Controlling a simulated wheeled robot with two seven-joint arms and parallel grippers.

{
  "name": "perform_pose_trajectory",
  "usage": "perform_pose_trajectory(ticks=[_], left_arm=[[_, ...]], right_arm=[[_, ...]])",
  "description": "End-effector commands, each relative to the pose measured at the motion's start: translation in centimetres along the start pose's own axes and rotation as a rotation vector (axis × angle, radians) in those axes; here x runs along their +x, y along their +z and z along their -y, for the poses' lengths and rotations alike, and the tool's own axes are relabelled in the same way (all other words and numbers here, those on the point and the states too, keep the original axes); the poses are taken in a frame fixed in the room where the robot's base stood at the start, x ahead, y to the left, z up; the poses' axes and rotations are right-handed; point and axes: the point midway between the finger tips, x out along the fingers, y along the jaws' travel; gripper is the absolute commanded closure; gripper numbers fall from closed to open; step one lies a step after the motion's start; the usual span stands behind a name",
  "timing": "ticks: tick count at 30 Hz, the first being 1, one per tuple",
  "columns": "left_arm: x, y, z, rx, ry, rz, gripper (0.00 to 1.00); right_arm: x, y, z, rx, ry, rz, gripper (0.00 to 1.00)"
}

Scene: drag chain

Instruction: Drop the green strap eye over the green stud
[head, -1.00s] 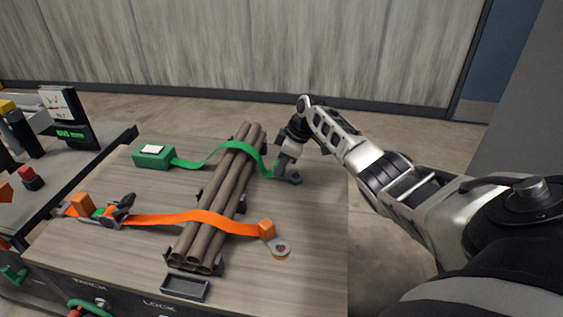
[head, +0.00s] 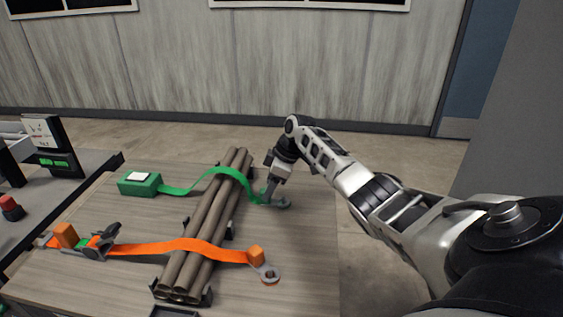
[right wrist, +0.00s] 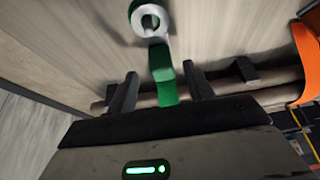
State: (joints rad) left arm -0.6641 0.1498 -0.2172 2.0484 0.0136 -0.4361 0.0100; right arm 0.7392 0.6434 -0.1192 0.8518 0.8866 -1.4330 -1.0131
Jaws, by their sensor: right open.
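The green strap (head: 208,178) runs from a green box (head: 139,184) over the bundle of brown tubes to its ring-shaped eye (head: 283,203) at the right. The eye lies low at the table top; it also shows in the right wrist view (right wrist: 149,20), beyond my fingertips. A round part shows within the ring, but I cannot tell whether it is the green stud seated in it. My right gripper (head: 267,194) is beside the eye, over the strap end. In the right wrist view its fingers (right wrist: 160,80) stand apart on both sides of the green strap end (right wrist: 164,82). My left gripper is out of view.
An orange strap (head: 180,246) crosses the tubes (head: 205,235) nearer me, ending in a ring eye (head: 269,274) at the right. A dark ratchet (head: 100,242) sits at its left end. The wooden table (head: 310,250) is clear at the right.

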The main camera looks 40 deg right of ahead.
Motion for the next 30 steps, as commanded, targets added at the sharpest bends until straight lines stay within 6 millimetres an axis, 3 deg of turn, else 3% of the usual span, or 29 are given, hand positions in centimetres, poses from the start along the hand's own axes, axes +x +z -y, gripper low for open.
perform_pose_trajectory(ticks=[15,21,30], left_arm=[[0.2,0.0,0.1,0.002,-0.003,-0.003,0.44],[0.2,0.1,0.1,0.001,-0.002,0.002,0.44],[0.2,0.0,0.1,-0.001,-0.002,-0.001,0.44]], right_arm=[[-11.8,0.0,-0.1,0.000,0.005,-0.001,0.48],[-14.0,0.0,0.0,0.001,0.002,-0.001,0.48],[-14.5,0.0,0.0,0.001,0.001,0.000,0.48]])
